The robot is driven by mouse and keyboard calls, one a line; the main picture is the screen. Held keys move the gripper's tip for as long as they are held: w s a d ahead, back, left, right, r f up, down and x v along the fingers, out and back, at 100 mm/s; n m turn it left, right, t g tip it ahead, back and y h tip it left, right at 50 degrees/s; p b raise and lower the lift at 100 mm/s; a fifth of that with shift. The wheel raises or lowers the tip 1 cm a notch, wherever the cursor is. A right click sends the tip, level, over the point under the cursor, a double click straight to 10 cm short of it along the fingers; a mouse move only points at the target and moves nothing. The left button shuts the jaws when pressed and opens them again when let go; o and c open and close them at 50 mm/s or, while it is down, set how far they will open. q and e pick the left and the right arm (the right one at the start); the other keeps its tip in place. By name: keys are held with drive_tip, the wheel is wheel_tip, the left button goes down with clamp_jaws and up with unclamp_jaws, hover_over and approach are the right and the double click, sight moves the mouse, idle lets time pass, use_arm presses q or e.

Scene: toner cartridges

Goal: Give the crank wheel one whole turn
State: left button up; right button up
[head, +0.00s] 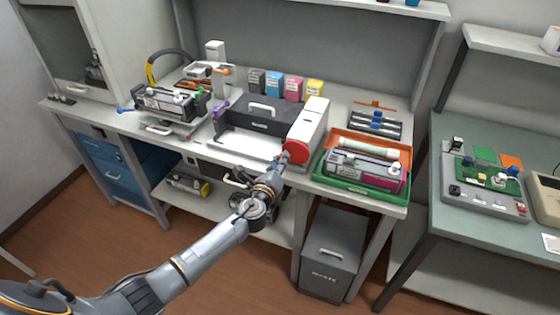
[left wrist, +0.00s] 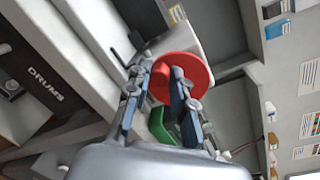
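The crank wheel (head: 299,151) is a red disc on the right end of a white and dark machine (head: 259,116) on the bench. It also shows in the left wrist view (left wrist: 186,68), just beyond my fingertips. My left gripper (head: 281,161) is at the wheel's front left edge in the head view. In the left wrist view my left gripper (left wrist: 158,72) has its fingers apart, with one fingertip overlapping the red disc. I see nothing held between them. Whether a finger touches the wheel, I cannot tell. My right gripper is out of view.
A green tray (head: 352,184) with cartridges stands right of the wheel, close by. A cartridge stand (head: 168,104) is at the left. Several colored boxes (head: 274,84) stand behind the machine. A grey bin (head: 330,255) is below the bench.

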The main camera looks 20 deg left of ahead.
use_arm(q)
drive_tip(key=o, duration=0.4)
drive_tip(key=s, duration=0.8)
drive_tip(key=s+r, duration=0.1)
drive_tip(key=s, duration=0.3)
drive_tip(key=shift+d, duration=0.25)
